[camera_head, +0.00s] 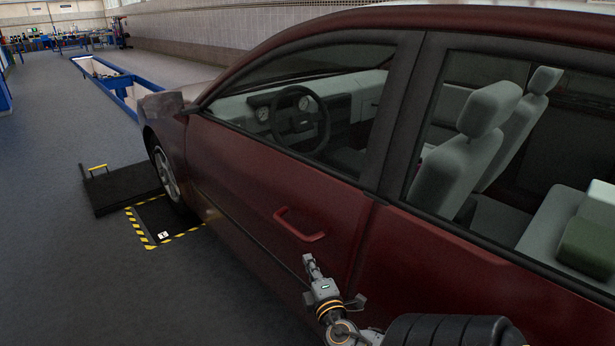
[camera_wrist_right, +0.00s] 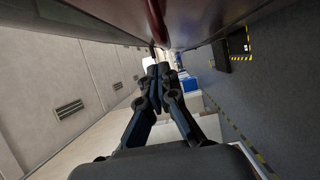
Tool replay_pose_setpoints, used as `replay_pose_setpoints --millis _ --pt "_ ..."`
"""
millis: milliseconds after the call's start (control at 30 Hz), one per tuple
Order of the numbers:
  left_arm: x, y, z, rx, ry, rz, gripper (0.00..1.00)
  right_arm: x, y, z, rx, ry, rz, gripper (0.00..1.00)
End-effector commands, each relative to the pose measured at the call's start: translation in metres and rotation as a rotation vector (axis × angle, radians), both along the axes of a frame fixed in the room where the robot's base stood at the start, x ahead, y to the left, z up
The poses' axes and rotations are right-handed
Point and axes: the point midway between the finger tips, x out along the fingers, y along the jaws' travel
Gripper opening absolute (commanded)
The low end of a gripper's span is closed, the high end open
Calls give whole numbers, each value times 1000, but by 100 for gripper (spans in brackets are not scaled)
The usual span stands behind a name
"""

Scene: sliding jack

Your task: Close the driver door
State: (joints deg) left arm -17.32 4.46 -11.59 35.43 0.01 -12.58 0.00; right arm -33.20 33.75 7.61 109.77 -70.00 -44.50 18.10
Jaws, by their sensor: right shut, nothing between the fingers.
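The dark red driver door (camera_head: 240,180) fills the middle of the head view, with its red handle (camera_head: 300,225) near the rear edge. The door looks nearly in line with the car body; I cannot tell whether a small gap stays at its rear edge. My right gripper (camera_head: 312,266) is shut and empty, just below the handle and close to the door's outer face. In the right wrist view its closed fingertips (camera_wrist_right: 160,70) point along the red panel, under a red bar that looks like the handle (camera_wrist_right: 156,22). My left gripper is out of view.
The rear door (camera_head: 440,270) lies right of the driver door. A black ramp (camera_head: 120,190) with a yellow handle and a striped floor plate (camera_head: 165,218) lie by the front wheel (camera_head: 165,172). Open grey floor (camera_head: 60,270) stretches left of the car.

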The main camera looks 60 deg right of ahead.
Motion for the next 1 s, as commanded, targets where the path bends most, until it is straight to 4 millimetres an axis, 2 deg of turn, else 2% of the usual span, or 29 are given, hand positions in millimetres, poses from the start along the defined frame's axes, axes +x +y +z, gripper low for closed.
replay_pose_setpoints --millis 33,167,600,800,1000 --pt "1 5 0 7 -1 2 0 -1 1 0 1 1 0 0" --pt "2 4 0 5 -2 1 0 -11 9 -2 4 2 0 0" --pt "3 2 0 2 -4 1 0 -79 62 -1 2 4 -1 0" --pt "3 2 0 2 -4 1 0 -93 73 0 -1 1 0 0" --pt "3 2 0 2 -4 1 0 -95 74 0 0 0 0 0"
